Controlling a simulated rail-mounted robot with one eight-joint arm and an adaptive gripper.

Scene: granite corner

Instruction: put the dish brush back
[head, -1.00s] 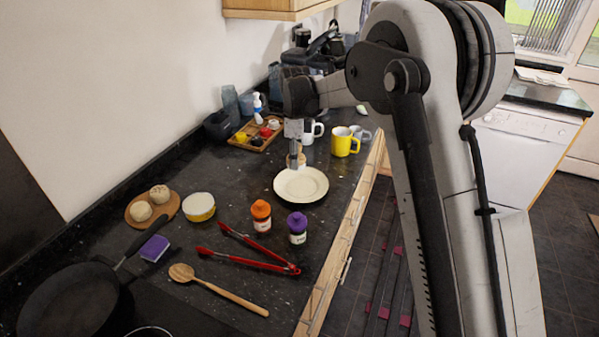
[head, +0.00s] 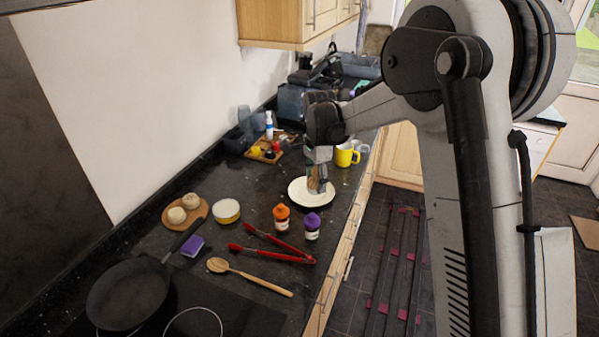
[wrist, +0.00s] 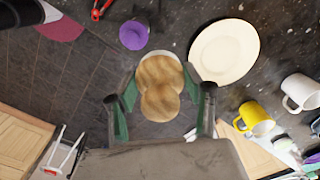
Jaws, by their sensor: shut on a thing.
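The dish brush (wrist: 160,88) has a rounded wooden body with a pale rim of bristles behind it in the wrist view. My gripper (wrist: 161,98) is shut on it, with one green-padded finger on each side. In the head view my gripper (head: 317,180) points down in front of the cream plate (head: 299,195) and covers part of it. The brush is mostly hidden by the fingers there. The plate also shows in the wrist view (wrist: 225,50), to the right of the brush and apart from it.
A yellow mug (head: 346,156), orange-capped bottle (head: 281,218) and purple-capped bottle (head: 312,226) stand near the plate. Red tongs (head: 270,247) and a wooden spoon (head: 250,276) lie nearer. Behind are a wooden tray (head: 262,157) and dark container (head: 236,141). Bare counter lies left of the plate.

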